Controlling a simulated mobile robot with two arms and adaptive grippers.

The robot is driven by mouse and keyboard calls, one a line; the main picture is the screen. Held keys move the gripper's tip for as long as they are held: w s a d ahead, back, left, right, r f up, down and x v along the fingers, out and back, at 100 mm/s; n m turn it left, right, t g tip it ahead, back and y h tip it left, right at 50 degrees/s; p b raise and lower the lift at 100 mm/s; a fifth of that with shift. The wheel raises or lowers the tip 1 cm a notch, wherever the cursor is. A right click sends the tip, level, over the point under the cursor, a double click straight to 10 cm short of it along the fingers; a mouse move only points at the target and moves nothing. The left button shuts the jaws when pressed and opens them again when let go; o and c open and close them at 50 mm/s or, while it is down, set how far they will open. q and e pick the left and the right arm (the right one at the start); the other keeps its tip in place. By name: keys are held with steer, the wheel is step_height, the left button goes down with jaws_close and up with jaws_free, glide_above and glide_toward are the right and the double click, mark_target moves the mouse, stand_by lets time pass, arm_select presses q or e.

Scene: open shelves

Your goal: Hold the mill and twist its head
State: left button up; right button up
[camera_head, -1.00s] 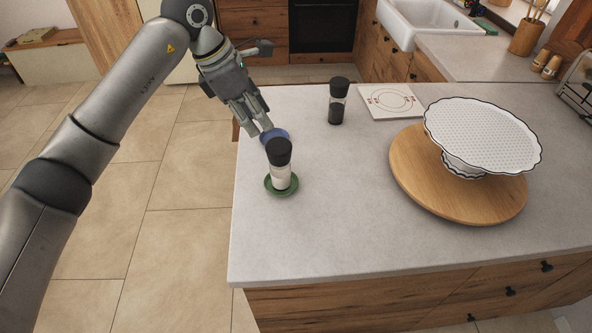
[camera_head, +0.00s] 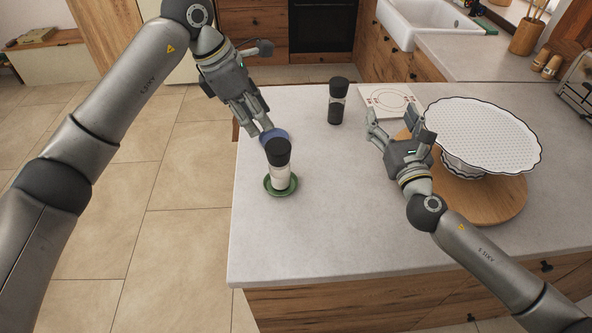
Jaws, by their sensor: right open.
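A mill with a black head and white contents (camera_head: 280,176) stands upright on a small green dish (camera_head: 269,187) near the counter's left side. A second mill with a black head and dark contents (camera_head: 337,101) stands upright further back. My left gripper (camera_head: 258,126) hangs just behind and left of the white mill, above a blue dish (camera_head: 275,134), and appears apart from the mill. Its finger gap is not clear. My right gripper (camera_head: 391,124) is open and empty, right of both mills and above the counter.
A wooden round board (camera_head: 490,208) with a white cake stand (camera_head: 485,133) occupies the right of the counter, beside my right arm. A white printed board (camera_head: 378,91) lies at the back. The counter's front middle (camera_head: 330,230) is clear.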

steer(key=s+a+f+n+g+y, duration=0.1)
steer(key=s+a+f+n+y, duration=0.2)
steer(key=a, duration=0.7)
steer(key=n+g+y, duration=0.2)
steer(key=g+y, duration=0.1)
steer(key=y, duration=0.1)
glide_above(285, 180)
steer(key=v, duration=0.5)
step_height(285, 180, down, 5)
steer(key=shift+w+d+r, duration=0.1)
steer(key=shift+d+r, duration=0.05)
steer(key=shift+d, duration=0.05)
steer(key=shift+a, duration=0.15)
step_height(285, 180, down, 8)
steer(key=shift+r, duration=0.15)
steer(key=shift+w+a, duration=0.1)
steer(key=shift+w, duration=0.15)
steer(key=x, duration=0.6)
steer(key=shift+w+a+f, duration=0.15)
steer(key=shift+f, duration=0.05)
steer(key=shift+w+a+r, duration=0.1)
steer(key=shift+w, duration=0.05)
steer(key=shift+c, duration=0.3)
